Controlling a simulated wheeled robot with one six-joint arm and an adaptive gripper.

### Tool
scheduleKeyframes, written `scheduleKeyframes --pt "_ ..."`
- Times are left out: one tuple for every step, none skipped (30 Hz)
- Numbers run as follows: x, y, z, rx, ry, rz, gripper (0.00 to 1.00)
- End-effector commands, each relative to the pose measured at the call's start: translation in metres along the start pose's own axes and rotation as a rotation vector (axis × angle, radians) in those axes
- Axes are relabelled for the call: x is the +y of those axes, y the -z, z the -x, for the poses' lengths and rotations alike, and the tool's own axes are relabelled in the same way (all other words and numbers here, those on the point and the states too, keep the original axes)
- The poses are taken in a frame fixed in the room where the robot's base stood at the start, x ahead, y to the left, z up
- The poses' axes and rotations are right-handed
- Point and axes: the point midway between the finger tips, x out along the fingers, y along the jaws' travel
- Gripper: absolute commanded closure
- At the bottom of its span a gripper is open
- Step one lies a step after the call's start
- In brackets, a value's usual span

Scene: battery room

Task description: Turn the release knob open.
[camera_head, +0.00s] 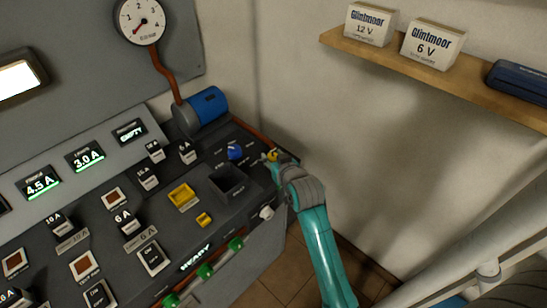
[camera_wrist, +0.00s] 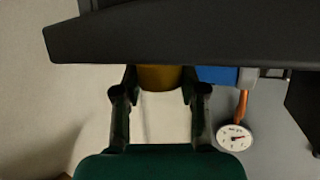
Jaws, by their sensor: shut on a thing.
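A yellow knob (camera_head: 272,155) sits at the far right end of the dark console, close to the wall. My gripper (camera_head: 276,165) reaches it from the front right and is shut on it. In the wrist view the yellow-brown knob (camera_wrist: 159,78) is between the two fingers of my gripper (camera_wrist: 159,92), partly hidden by the dark console edge. A blue knob (camera_head: 235,151) stands just left of it. The small labels beside the knobs are too small to read, so the yellow knob's setting cannot be told.
The console (camera_head: 226,218) holds a dark square socket (camera_head: 228,182), yellow blocks (camera_head: 182,196), and a white knob (camera_head: 266,212) near my arm. A blue cylinder (camera_head: 208,104) and round gauge (camera_head: 140,20) are behind. A shelf (camera_head: 470,82) with boxes hangs at right.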

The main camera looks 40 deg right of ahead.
Motion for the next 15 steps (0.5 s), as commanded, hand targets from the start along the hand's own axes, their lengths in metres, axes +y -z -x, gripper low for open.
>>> scheduleKeyframes --pt "-0.0022 -0.0006 -0.0001 0.0 -0.019 -0.007 0.94" --pt "-0.002 -0.0005 -0.0001 0.0 -0.032 -0.013 0.94" --pt "-0.0018 -0.0005 -0.0002 0.0 -0.049 -0.02 0.94" --pt "-0.0018 -0.0006 -0.0002 0.001 -0.061 -0.024 0.94" --pt "-0.0018 -0.0006 -0.0002 0.001 -0.072 -0.028 0.94" --pt "-0.0015 -0.0006 -0.0002 0.001 -0.085 -0.035 0.94" --pt "-0.0014 -0.0007 -0.0002 0.001 -0.095 -0.039 0.94" --pt "-0.0012 -0.0007 -0.0002 0.001 -0.103 -0.042 0.94" --pt "-0.0014 -0.0007 -0.0002 0.001 -0.112 -0.047 0.94" --pt "-0.0013 -0.0007 -0.0002 0.001 -0.119 -0.049 0.94" --pt "-0.0013 -0.0007 -0.0003 0.001 -0.124 -0.052 0.94" --pt "-0.001 -0.0007 -0.0003 0.002 -0.131 -0.055 0.94" --pt "-0.0008 -0.0007 -0.0003 0.002 -0.136 -0.056 0.94" --pt "-0.0006 -0.0007 -0.0003 0.002 -0.139 -0.057 0.94" --pt "-0.0006 -0.0007 -0.0003 0.002 -0.142 -0.06 0.94"
